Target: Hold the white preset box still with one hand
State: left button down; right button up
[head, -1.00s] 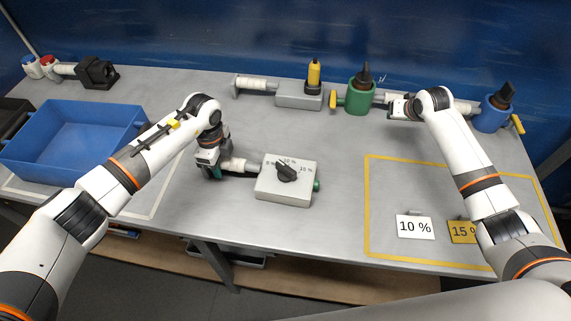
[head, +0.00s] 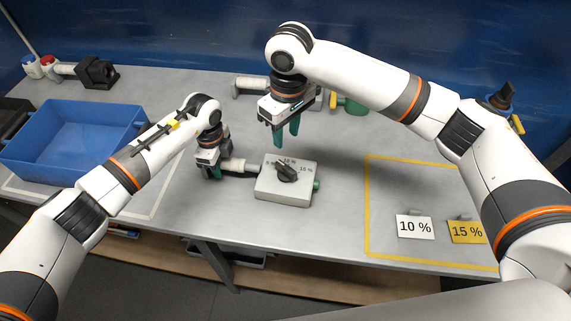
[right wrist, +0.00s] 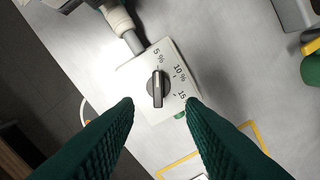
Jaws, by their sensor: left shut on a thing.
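The white preset box (head: 283,188) sits on the grey table with a black knob (head: 287,172) on top. In the right wrist view the box (right wrist: 137,73) shows marks 5 %, 10 % and 15 % around the knob (right wrist: 158,88). A pale cylindrical handle (head: 238,165) sticks out of its left side. My left gripper (head: 215,174) is shut on the outer end of this handle; its fingertips are partly hidden. My right gripper (head: 285,140) is open and empty above the box, fingers pointing down. In the right wrist view its green fingers (right wrist: 160,115) stand apart with the knob between them in the picture.
A white 10 % card (head: 415,227) and a yellow 15 % card (head: 466,232) stand in the yellow-outlined area at right. A blue bin (head: 75,140) is at left. A black block (head: 97,73) lies at the back left. Parts at the back are partly hidden by my right arm.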

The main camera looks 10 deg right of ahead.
aim_at(286, 167)
jog(key=f, duration=1.2)
jog(key=shift+s, duration=0.35)
grip_shut()
